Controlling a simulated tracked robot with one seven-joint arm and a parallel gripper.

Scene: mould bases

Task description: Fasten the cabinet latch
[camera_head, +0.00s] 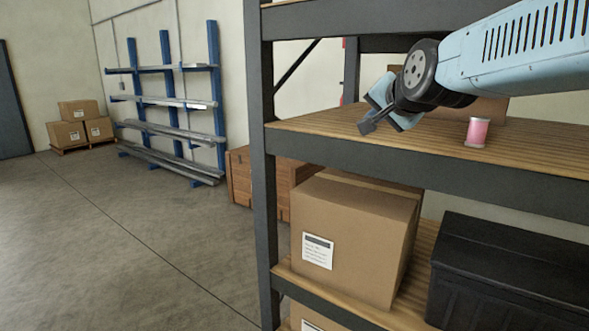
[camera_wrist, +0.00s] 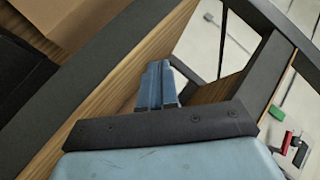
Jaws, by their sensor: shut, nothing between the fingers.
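No cabinet or latch can be made out in either view. My gripper (camera_head: 367,126) is at the end of the blue arm, over the front left part of the wooden shelf board (camera_head: 330,126) in the head view. In the wrist view my gripper's fingers (camera_wrist: 158,85) are together with nothing between them. I cannot tell whether the fingertips touch the board.
A pink can (camera_head: 476,132) stands on the board, right of my gripper. A dark shelf post (camera_head: 262,160) is to its left. Below are a cardboard box (camera_head: 350,240) and a black bin (camera_head: 510,270). Open floor (camera_head: 130,250) lies left.

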